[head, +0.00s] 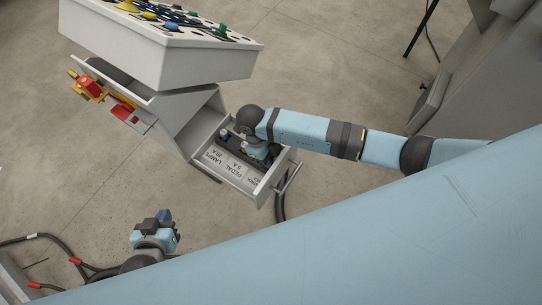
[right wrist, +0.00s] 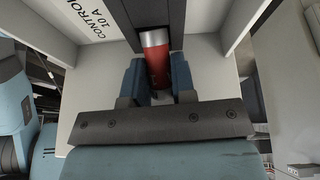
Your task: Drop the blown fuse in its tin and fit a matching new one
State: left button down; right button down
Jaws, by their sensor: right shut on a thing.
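A red fuse with a silver end cap (right wrist: 157,62) is between the fingers of my right gripper (right wrist: 154,80) in the right wrist view. The gripper is shut on it. The cap meets a dark strip beside a "CONTROL 10 A" label (right wrist: 90,22); I cannot tell whether it is seated there. In the head view my right gripper (head: 238,140) is down inside the open drawer (head: 262,190), whose labels include "PEDAL 5 A" and "LAMPS 20 A". My left gripper (head: 158,222) is low at the left, away from the drawer; its jaw opening is unclear. I cannot make out a tin.
A grey console (head: 160,55) with coloured knobs stands behind the drawer. A red and yellow part (head: 90,86) is on its left side. Black cables (head: 60,240) lie at lower left. A grey cabinet (head: 455,70) is at upper right.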

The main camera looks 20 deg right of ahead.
jog(key=shift+f, duration=0.1)
jog(key=c, duration=1.4)
grip_release()
jog(key=shift+f, duration=0.1)
jog(key=o, duration=0.4)
jog(key=shift+o, duration=0.3)
jog(key=shift+s+f+b, duration=0.1)
jog(key=shift+b, duration=0.2)
jog(key=d+v, duration=0.1)
jog(key=v, duration=1.3)
